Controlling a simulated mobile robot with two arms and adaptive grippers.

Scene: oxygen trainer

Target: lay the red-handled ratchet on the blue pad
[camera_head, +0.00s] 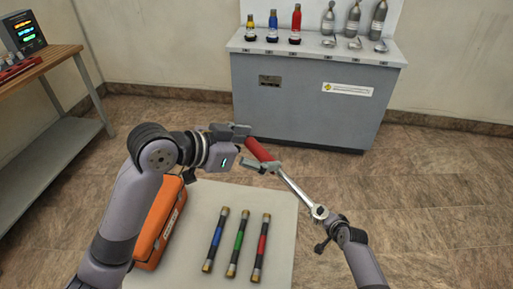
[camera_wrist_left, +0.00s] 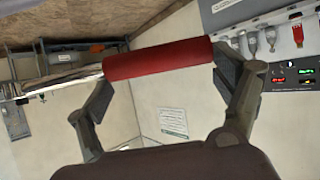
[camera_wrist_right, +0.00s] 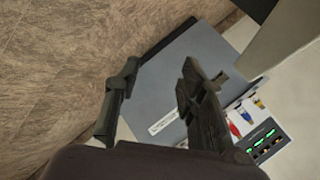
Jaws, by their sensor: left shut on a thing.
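The ratchet has a red handle (camera_head: 259,149) and a bright steel shaft (camera_head: 298,189) ending in a round head. My left gripper (camera_head: 246,148) is shut on the red handle and holds the ratchet in the air, slanting down to the right. In the left wrist view the red handle (camera_wrist_left: 157,58) lies across between the two fingers. My right gripper is hard to make out in the head view, near the ratchet's head. In the right wrist view (camera_wrist_right: 158,88) its fingers are apart with nothing between them. I see no blue pad in these views.
Below stands a pale surface (camera_head: 285,255) with an orange case (camera_head: 160,222) and several dark tubes (camera_head: 236,243). A grey cabinet (camera_head: 300,100) at the back bears bottles and fittings. A wooden bench (camera_head: 40,68) with a lit device (camera_head: 22,33) is at left. Floor at right is clear.

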